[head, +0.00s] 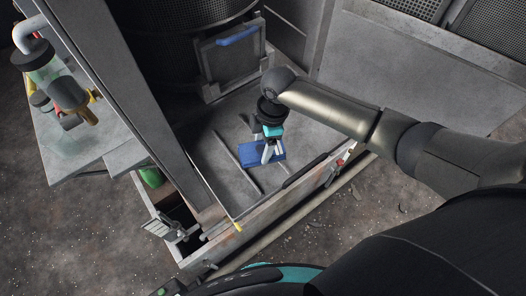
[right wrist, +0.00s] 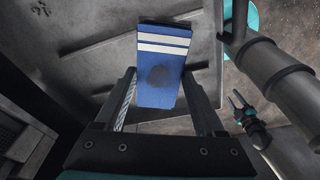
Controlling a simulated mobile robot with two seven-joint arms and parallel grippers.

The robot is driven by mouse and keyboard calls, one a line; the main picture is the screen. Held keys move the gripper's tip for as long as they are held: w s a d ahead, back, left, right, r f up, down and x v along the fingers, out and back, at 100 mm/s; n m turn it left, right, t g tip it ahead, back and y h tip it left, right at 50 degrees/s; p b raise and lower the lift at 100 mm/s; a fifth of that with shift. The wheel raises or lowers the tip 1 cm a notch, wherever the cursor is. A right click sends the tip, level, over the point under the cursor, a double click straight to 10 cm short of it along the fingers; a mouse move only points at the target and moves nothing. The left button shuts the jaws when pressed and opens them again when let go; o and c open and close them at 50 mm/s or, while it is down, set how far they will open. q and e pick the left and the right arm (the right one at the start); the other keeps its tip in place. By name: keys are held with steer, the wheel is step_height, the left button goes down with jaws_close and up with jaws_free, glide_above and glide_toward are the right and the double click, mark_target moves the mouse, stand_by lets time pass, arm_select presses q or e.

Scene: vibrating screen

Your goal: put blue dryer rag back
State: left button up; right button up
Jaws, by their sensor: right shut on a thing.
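The blue rag (head: 263,152) is in the head view, on or just above the grey floor of the machine's tray. In the right wrist view it is a folded blue cloth with white stripes (right wrist: 163,65), between the fingers. My right gripper (head: 268,154) reaches down over it and is shut on it; the fingers (right wrist: 160,100) flank its near end. Whether the rag touches the tray floor is unclear. My left gripper (right wrist: 236,100) shows small at the right of the right wrist view, away from the rag, its fingers apart and empty. It is not seen in the head view.
A grey metal tray (head: 225,170) with raised edges surrounds the right gripper. A dark perforated drum (head: 180,35) and a box with a blue handle (head: 238,36) stand behind. A slanted beam (head: 110,95) is at left. A pipe (head: 300,215) runs along the front.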

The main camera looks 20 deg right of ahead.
steer(key=shift+f, duration=1.9)
steer(key=shift+f+b, duration=0.1)
steer(key=shift+b, duration=0.2)
steer(key=o, duration=1.3)
steer(key=shift+f, duration=0.1)
steer(key=r, duration=0.4)
steer(key=d+r+p, duration=0.1)
steer(key=r, duration=0.3)
steer(key=d+r, duration=0.1)
steer(key=r, duration=0.3)
steer(key=shift+s+r, duration=0.1)
steer(key=shift+r, duration=0.1)
